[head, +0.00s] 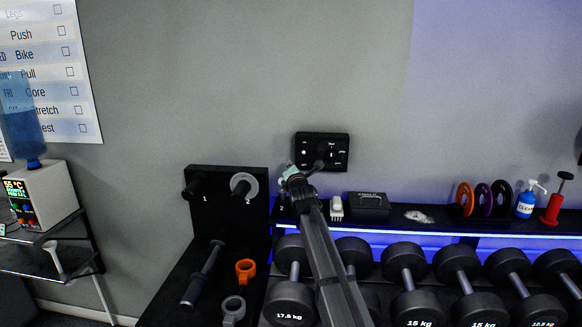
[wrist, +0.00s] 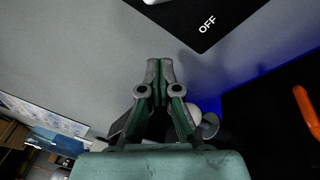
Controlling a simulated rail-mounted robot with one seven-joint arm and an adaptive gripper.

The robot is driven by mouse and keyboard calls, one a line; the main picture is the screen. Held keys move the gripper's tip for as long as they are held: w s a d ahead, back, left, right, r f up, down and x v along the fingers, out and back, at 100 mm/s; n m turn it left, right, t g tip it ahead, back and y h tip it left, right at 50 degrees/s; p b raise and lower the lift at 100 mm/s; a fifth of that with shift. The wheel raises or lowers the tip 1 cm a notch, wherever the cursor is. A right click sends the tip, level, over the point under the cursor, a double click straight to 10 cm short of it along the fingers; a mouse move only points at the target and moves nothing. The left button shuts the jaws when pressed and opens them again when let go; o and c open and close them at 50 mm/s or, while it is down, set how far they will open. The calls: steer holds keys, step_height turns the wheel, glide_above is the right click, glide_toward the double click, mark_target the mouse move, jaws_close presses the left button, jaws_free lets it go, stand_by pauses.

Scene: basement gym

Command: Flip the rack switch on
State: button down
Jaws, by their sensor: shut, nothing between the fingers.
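A black wall panel (head: 322,151) hangs above the dumbbell rack, with a small white switch part (head: 304,152) at its left and a dial at its right. The switch's position cannot be made out. In the wrist view, a corner of the panel (wrist: 190,22) shows the word OFF, with a white part cut off at the top edge (wrist: 166,2). My gripper (head: 291,171) is just below and left of the panel in the head view. Its fingertips (wrist: 159,64) are together and empty, apart from the panel in the wrist view. My arm hides part of the rack.
The rack shelf (head: 440,216), with blue light beneath, holds a black box (head: 369,205), upright discs (head: 483,199), a blue bottle (head: 526,202) and a red tool (head: 553,205). Dumbbells (head: 405,262) stand below. A black peg board (head: 215,178) is left of my arm. The wall above is clear.

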steer(key=s+d+r+b, duration=0.2)
steer(key=s+r, duration=0.4)
steer(key=s, duration=0.1)
steer(key=shift+s+d+r, duration=0.15)
steer(key=shift+s, duration=0.1)
